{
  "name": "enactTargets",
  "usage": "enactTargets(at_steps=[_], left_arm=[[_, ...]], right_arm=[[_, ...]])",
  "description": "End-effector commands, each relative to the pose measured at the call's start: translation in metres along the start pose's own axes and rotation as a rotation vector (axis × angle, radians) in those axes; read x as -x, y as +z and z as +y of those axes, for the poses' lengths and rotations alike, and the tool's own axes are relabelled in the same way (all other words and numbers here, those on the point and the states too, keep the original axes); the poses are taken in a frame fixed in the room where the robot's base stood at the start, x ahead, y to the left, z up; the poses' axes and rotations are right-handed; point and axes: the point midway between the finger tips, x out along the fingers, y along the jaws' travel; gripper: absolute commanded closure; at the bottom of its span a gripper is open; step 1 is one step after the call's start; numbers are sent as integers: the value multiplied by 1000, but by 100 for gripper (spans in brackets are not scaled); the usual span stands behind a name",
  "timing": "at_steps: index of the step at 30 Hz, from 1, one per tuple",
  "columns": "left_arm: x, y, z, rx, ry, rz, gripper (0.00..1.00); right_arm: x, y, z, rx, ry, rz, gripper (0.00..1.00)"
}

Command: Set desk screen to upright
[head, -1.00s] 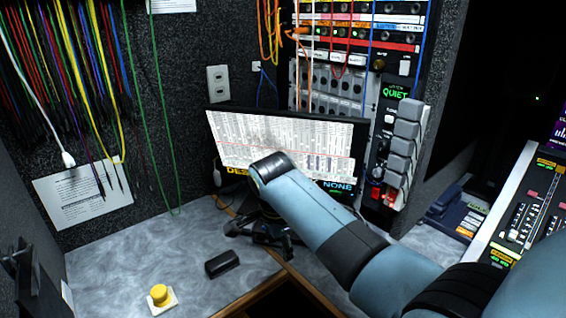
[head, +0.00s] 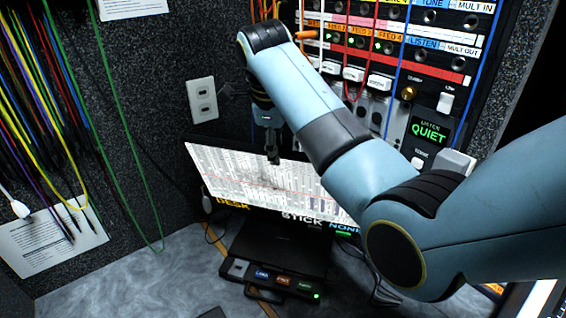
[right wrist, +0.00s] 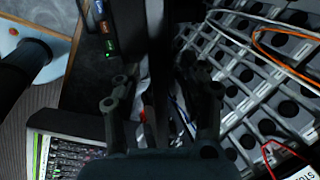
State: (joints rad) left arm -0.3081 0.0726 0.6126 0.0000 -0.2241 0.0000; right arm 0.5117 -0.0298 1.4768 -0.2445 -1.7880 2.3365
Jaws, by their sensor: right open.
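The desk screen (head: 235,172) is a wide, thin panel with a lit white face, standing at the back of the desk. Its face carries a red line and the labels DESK, STICK and NONE along the bottom. It appears tilted; how far I cannot tell. My right arm crosses in front and hides its right part. My right gripper (head: 273,150) points down at the screen's top edge. In the right wrist view its two fingers (right wrist: 162,112) are apart, with a dark upright edge, probably the screen's, between or behind them. Contact is unclear. My left gripper is out of view.
A black unit with lit buttons (head: 277,278) sits before the screen. A patch panel (head: 385,50) with cables rises close behind, with a QUIET sign (head: 429,131). Hanging cables (head: 50,120) and a wall socket (head: 202,100) are left. The desk's left front (head: 120,275) is clear.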

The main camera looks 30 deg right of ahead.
Motion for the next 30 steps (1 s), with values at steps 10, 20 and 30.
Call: enactTargets(at_steps=[10, 20, 30], left_arm=[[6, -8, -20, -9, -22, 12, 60], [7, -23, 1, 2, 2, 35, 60], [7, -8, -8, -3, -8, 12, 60]], right_arm=[[-65, 0, 0, 2, 1, 1, 58], [-81, 0, 0, 1, 0, -2, 58], [-80, 0, 0, 2, 0, -2, 85]])
